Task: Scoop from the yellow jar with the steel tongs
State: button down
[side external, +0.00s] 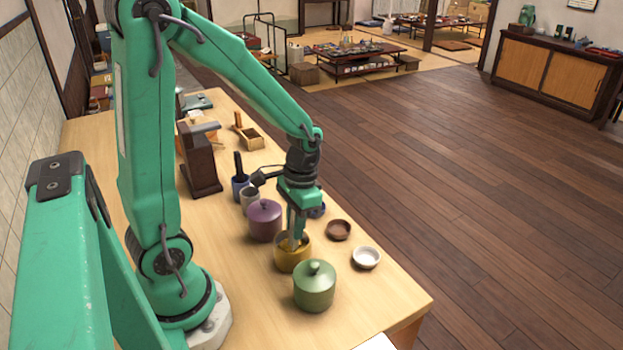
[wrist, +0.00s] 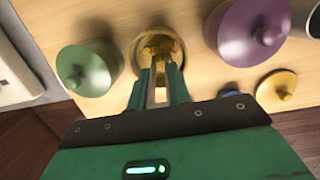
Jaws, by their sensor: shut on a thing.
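The yellow jar (side external: 291,261) stands open on the table, between the purple jar and the green jar. My gripper (side external: 296,226) points down right over its mouth. It is shut on the steel tongs (side external: 293,242), whose lower end reaches into the jar opening. In the wrist view the fingers (wrist: 160,82) reach toward the round yellow jar (wrist: 158,42). The tong tips and the jar's contents cannot be made out. A yellow knobbed lid (wrist: 278,90) lies off the jar on the table in the wrist view.
The lidded green jar (side external: 314,288) and lidded purple jar (side external: 264,221) stand close on either side. Cups (side external: 241,187) and a dark wooden stand (side external: 199,160) are farther back.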

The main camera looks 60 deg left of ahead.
jog(key=shift+a, duration=0.3)
jog(key=shift+d, duration=0.15)
dwell(0.6)
jog(key=shift+r, duration=0.15)
dwell(0.6)
jog(key=shift+r, duration=4.3)
